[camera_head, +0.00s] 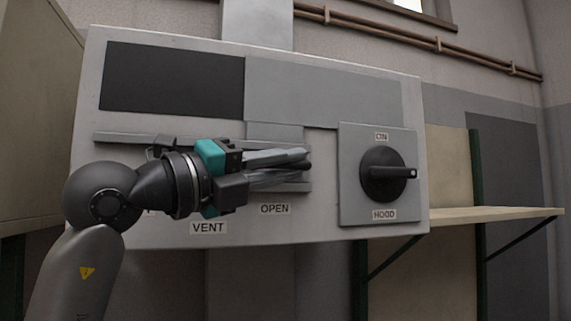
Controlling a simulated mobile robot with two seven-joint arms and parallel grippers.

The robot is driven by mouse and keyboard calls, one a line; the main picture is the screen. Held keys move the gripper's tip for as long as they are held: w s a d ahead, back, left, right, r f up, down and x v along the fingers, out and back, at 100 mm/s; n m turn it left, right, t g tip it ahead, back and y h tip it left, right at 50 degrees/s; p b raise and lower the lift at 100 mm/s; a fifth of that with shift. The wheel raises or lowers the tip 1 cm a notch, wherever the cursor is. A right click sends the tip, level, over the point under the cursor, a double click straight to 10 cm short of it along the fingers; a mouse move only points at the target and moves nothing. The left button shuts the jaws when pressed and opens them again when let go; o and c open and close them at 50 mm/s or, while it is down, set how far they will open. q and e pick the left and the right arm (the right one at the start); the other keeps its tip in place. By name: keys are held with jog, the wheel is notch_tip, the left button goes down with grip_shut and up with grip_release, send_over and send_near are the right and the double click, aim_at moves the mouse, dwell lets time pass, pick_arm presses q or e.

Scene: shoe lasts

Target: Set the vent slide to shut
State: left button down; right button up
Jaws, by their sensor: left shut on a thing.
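The vent slide is on the front of a pale wall box (320,228). Its grey plate (325,92) covers the right part of the window, and the dark opening (172,80) shows at the left. A tab (275,130) runs down from the plate to the rail (120,138), above the OPEN label (275,209). My left gripper (306,161) reaches across the rail from the left, its fingers shut on the slide's handle at the OPEN end. The fingers hide the handle. My right gripper is out of view.
A black rotary knob (385,174) on a square plate, labelled ON and HOOD, is just right of my fingertips. The VENT label (209,228) is below the rail. Another label at the left is mostly hidden by my arm. A shelf (500,214) stands at the right.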

pick_arm(q)
jog(key=shift+s+a+r, duration=0.15)
jog(key=shift+s+a, duration=0.05)
jog(key=shift+a, duration=0.2)
jog(key=s+a+b, duration=0.1)
jog(key=s+a, duration=0.1)
jog(key=a, duration=0.4)
jog(key=s+a+b, duration=0.1)
jog(key=a, duration=0.4)
jog(key=s+a+b, duration=0.1)
jog(key=s+a, duration=0.1)
jog(key=a, duration=0.4)
jog(key=shift+s+a, duration=0.3)
jog(key=c, duration=0.8)
grip_release()
jog(key=shift+c, duration=0.2)
jog(key=b+v, duration=0.4)
jog(key=v, duration=1.1)
jog(key=shift+f+b, duration=0.2)
jog(key=shift+b, duration=0.1)
